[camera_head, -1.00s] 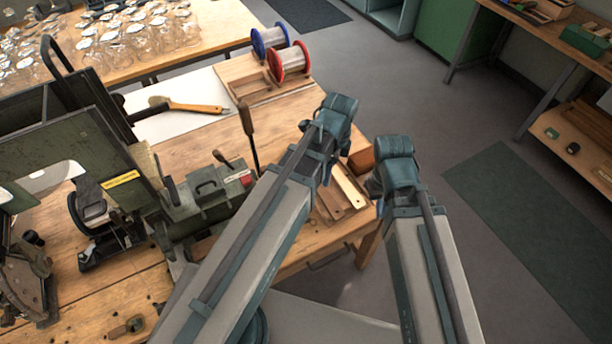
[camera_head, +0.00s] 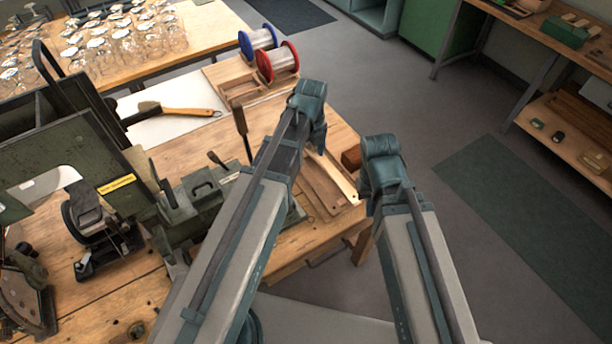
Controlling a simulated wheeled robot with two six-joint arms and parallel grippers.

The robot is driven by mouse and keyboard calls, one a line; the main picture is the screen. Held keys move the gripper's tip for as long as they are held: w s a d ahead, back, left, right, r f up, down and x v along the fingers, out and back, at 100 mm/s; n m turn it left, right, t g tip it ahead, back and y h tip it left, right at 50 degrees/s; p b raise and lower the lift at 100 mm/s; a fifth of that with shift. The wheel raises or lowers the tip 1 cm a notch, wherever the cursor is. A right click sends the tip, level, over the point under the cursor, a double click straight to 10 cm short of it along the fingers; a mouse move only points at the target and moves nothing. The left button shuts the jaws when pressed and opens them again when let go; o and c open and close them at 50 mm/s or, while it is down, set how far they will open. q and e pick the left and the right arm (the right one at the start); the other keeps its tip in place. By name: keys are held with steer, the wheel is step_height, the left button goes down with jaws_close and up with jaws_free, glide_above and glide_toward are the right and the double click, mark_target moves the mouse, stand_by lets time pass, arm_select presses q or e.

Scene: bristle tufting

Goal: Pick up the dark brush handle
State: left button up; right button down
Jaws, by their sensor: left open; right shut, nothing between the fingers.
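Several flat wooden bars lie side by side at the right end of the workbench. A pale one (camera_head: 335,176) is next to darker brown ones (camera_head: 322,191), partly covered by my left arm. I cannot tell for sure which is the dark brush handle. My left arm reaches up over the bench, and its bend is just left of the bars. My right arm's bend is to the right of the bars, by the bench edge. Both grippers are hidden below or behind my arms, and nothing held shows.
A brush with a wooden handle (camera_head: 190,111) lies on a white sheet. Blue (camera_head: 258,39) and red (camera_head: 278,62) spools stand at the back. A green machine (camera_head: 205,195) with an upright lever stands left of my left arm. A reddish-brown block (camera_head: 351,158) is at the bench edge.

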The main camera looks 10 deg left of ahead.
arm_select(q)
steer(key=b, duration=0.6)
glide_above(312, 180)
steer(key=f, duration=0.7)
steer(key=shift+s+a, duration=0.25)
steer(key=shift+a, duration=0.05)
steer(key=f+b, duration=0.5)
steer(key=shift+w+d+f, duration=0.1)
steer(key=shift+w+d, duration=0.1)
steer(key=shift+d, duration=0.15)
jaws_close()
